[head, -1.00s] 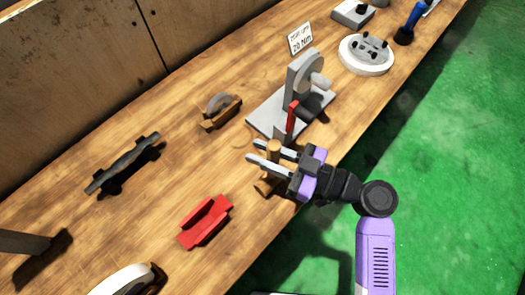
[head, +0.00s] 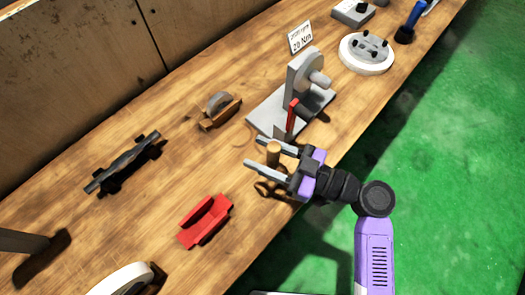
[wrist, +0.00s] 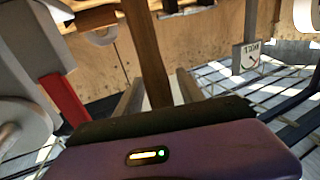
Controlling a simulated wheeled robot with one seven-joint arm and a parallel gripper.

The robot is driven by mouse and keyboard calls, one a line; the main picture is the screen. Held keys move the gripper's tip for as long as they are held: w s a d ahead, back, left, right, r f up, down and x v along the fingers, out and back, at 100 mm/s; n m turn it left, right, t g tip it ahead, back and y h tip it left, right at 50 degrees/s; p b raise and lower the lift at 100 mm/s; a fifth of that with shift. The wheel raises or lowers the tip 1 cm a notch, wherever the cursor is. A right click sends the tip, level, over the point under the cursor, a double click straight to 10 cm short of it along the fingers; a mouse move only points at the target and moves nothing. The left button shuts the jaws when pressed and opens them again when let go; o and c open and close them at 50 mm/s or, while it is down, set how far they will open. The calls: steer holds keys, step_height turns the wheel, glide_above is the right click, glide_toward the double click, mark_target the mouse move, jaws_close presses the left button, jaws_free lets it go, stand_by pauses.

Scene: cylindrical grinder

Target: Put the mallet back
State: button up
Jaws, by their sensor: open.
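The mallet shows as an upright wooden handle (head: 273,153) near the front edge of the bench. My gripper (head: 253,151) is open, with one finger on each side of the handle. The handle's lower part is hidden behind a finger in the head view, and I cannot make out the mallet's head. A dark curved shape (head: 266,189) shows on the bench just below the finger.
A grey fixture with a red lever (head: 291,117) stands close behind my gripper. A red block (head: 205,221) lies to the lower left. A wood-based piece (head: 219,111) and a dark shaft on supports (head: 123,162) lie further back. Bare bench (head: 185,165) lies between them.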

steer(key=b+v, duration=0.3)
steer(key=v, duration=0.9)
steer(key=shift+r, duration=0.1)
steer(key=f+m+h, duration=0.1)
steer(key=f, duration=0.1)
steer(key=f+m+t+h, duration=0.1)
steer(key=f+m, duration=0.1)
steer(key=s+f+m+t+h, duration=0.1)
steer(key=f, duration=0.1)
steer(key=shift+s+d+f+m, duration=0.1)
steer(key=shift+d+f+m, duration=0.1)
steer(key=shift+m, duration=0.1)
steer(key=s+d+f+m+t+h, duration=0.2)
steer(key=s+d+f+m+h, duration=0.6)
steer(key=s+f+h, duration=0.15)
steer(key=s+d+r+t+h, duration=0.1)
steer(key=s+r+t+h, duration=0.1)
steer(key=s+r, duration=0.2)
steer(key=s+d+r+m+t+h, duration=0.1)
steer(key=s+r, duration=0.4)
steer(key=r, duration=0.6)
steer(key=shift+s+d+r+t+h, duration=0.2)
steer(key=shift+d+r+t+h, duration=0.15)
steer(key=shift+t+h, duration=0.5)
